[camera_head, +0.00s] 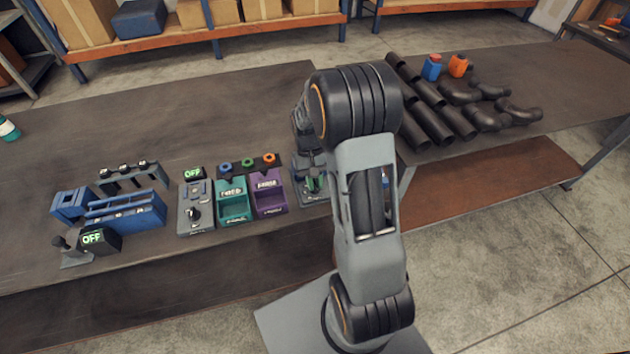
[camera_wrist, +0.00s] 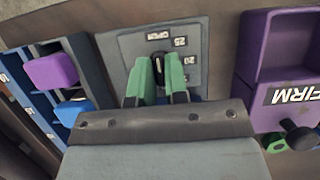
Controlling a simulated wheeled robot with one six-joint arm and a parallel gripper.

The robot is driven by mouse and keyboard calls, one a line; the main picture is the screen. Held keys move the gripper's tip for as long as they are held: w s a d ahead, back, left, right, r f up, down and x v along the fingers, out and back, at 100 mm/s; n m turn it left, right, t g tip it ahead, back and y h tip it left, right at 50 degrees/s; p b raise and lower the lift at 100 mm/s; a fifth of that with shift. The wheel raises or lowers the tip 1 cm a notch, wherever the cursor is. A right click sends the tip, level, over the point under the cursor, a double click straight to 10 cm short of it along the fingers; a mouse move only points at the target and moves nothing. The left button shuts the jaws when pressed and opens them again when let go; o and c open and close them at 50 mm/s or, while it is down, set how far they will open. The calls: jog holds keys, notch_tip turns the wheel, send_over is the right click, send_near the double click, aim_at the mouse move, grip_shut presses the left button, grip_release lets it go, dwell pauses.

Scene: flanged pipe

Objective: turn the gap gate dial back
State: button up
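The gap gate dial (camera_wrist: 157,62) is a small dark knob on a grey plate (camera_wrist: 194,62) with white labels. The labels appear upside down; they seem to read OPEN and 25. My gripper (camera_wrist: 158,75) has green fingers, one on each side of the knob, and they look closed against it. In the head view my gripper (camera_head: 315,183) is low over the bench, just right of the purple bin (camera_head: 268,193), and my arm hides most of the dial's station. Which mark the dial points at is hard to tell.
In the wrist view a purple bin (camera_wrist: 285,55) stands to the right and a blue rack (camera_wrist: 85,60) with purple and blue pieces to the left. The head view shows a teal bin (camera_head: 232,199), a grey switch box (camera_head: 195,208) and OFF displays. Black pipes (camera_head: 430,110) lie on the right bench.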

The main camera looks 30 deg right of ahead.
jog(key=shift+o, duration=1.4)
jog(key=shift+s+f, duration=0.15)
jog(key=shift+o, duration=0.2)
jog(key=a+v, duration=0.1)
jog(key=v, duration=1.3)
jog(key=shift+d, duration=0.4)
jog(key=shift+f, duration=0.1)
jog(key=s+a+r+n+t, duration=0.1)
jog(key=s+a+t, duration=0.3)
jog(key=s, duration=0.3)
jog(key=s+a+r+n+t, duration=0.1)
jog(key=s+a+t, duration=0.3)
jog(key=s, duration=0.4)
jog(key=shift+s+a+r+h, duration=0.15)
jog(key=shift+a+r+h, duration=0.25)
